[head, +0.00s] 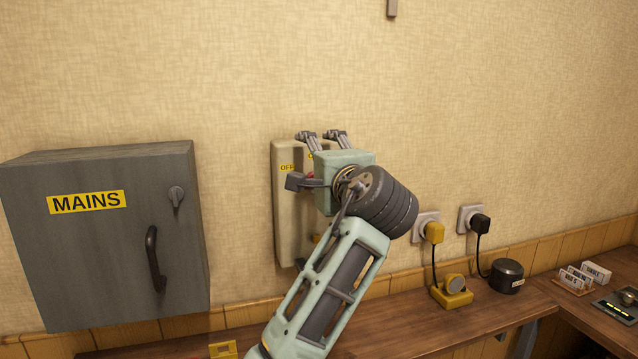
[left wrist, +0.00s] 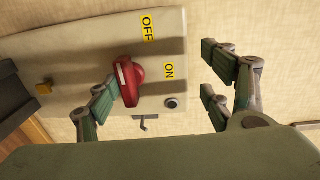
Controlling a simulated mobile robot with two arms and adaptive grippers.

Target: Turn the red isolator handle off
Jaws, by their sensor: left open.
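The pale isolator box (head: 287,215) is on the wall, mostly hidden in the head view behind my left gripper (head: 309,160). In the left wrist view the red isolator handle (left wrist: 130,82) sits on the box front, beside the yellow OFF label (left wrist: 148,27) and ON label (left wrist: 170,71). My left gripper (left wrist: 160,78) is open, with one finger close beside the handle on the left and two fingers at the right, past the box edge. I cannot tell whether the left finger touches the handle. Only a sliver of red shows in the head view. My right gripper is not in view.
A grey MAINS cabinet (head: 95,250) with a dark pull handle stands out from the wall at left. Two plugged sockets (head: 427,228) are to the right. A wooden bench (head: 420,325) below carries a yellow device (head: 452,294) and a black round pot (head: 507,276).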

